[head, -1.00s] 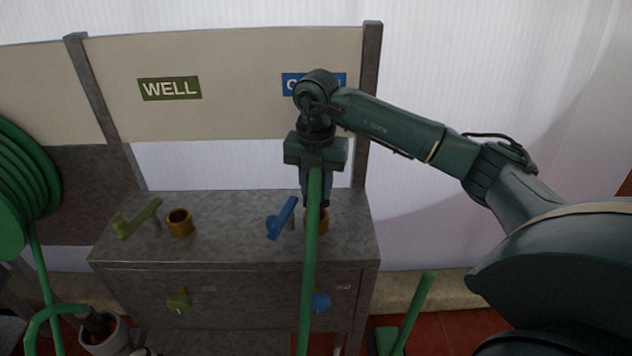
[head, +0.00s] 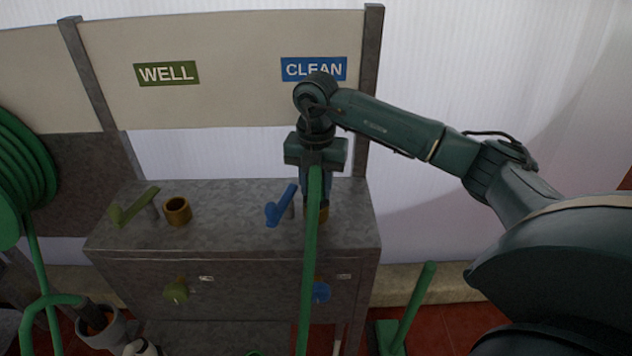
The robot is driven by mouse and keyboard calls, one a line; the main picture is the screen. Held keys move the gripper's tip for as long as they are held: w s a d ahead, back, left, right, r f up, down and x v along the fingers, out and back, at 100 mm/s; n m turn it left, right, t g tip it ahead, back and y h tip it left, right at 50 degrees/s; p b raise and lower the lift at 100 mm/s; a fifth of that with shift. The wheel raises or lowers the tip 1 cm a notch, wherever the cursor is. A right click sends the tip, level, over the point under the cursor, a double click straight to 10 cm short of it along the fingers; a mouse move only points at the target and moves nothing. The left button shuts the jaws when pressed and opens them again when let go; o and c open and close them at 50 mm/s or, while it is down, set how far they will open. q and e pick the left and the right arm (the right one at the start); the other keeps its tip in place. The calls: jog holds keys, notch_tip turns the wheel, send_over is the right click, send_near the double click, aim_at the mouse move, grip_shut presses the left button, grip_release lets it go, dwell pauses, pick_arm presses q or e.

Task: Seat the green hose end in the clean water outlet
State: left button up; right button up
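My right gripper (head: 316,185) is over the right part of the grey metal cabinet, below the blue CLEAN sign (head: 313,69). It points down and appears shut on the green hose (head: 310,265), which runs up from below to its palm. The hose end itself is hidden at the fingers. The brass clean water outlet (head: 323,213) is directly beneath the fingers and partly covered by the hose. I cannot tell whether the hose end touches it. A blue lever (head: 281,207) stands just left of this outlet. My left gripper is not in view.
The green WELL sign (head: 167,73), another brass outlet (head: 177,211) and an olive lever (head: 133,207) are on the left. The cabinet (head: 230,240) has open top space between the outlets. A green hose coil (head: 25,170) hangs at far left. A green post (head: 412,305) stands right.

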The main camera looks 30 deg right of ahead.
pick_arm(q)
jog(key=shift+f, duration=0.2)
pick_arm(e)
jog(key=shift+f, duration=0.3)
dwell(0.4)
jog(key=o, duration=1.1)
jog(key=shift+c, duration=0.2)
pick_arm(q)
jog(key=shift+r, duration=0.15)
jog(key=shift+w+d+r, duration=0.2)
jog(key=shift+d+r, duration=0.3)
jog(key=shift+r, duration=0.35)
pick_arm(e)
notch_tip(320, 180, up, 13)
jog(key=shift+r, duration=0.15)
